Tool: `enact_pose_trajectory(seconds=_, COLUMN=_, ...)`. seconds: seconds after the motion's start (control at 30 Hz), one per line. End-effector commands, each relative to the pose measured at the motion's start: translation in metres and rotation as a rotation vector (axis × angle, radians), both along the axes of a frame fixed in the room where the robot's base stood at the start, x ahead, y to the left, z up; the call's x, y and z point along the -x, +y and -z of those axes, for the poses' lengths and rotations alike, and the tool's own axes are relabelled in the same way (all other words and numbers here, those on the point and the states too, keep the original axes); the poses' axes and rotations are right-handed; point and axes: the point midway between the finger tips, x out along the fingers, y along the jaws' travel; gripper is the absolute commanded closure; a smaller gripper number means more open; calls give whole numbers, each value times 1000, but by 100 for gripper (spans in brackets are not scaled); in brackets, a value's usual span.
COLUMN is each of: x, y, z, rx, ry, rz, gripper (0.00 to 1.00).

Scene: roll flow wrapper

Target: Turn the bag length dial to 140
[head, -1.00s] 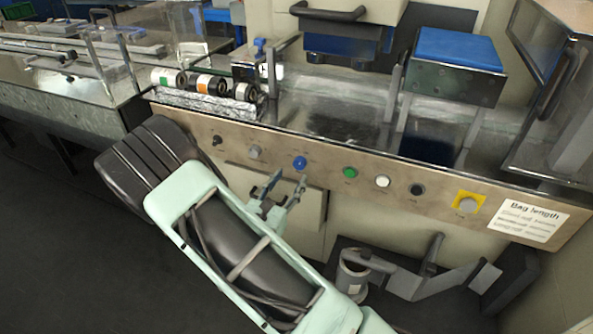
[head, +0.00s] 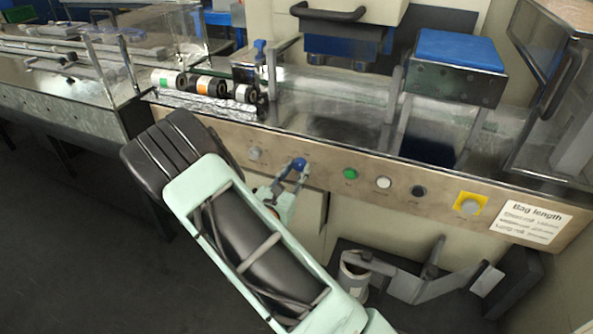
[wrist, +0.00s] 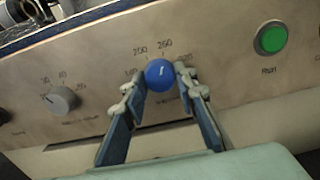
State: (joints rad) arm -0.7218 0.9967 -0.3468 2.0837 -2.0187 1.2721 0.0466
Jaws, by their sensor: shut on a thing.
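The blue dial (head: 299,163) sits on the machine's steel front panel (head: 327,161). In the wrist view the blue dial (wrist: 159,73) has a short white pointer mark near its middle and printed numbers around it; 200 and 260 read above it, the others are partly covered or too blurred. My gripper (wrist: 159,76) has one finger on each side of the dial and is shut on it. In the head view my gripper (head: 290,172) reaches up to the dial from below. The label under the dial is too blurred to read.
A grey dial (wrist: 62,100) is left of the blue one. A green button (head: 350,174) is to the right, then a white button (head: 383,182), a black knob (head: 417,191) and a grey button on a yellow plate (head: 470,205). A "Bag length" notice (head: 533,222) is at far right.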

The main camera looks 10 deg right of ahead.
Motion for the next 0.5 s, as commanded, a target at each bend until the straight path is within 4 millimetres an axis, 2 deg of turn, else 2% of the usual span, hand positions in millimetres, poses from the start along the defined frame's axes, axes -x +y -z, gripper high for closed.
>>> enact_pose_trajectory(seconds=0.1, x=0, y=0, z=0, rx=0, ry=0, rz=1, gripper=98)
enact_pose_trajectory(seconds=0.5, x=1, y=0, z=-2, rx=80, ry=55, rz=-1, gripper=98)
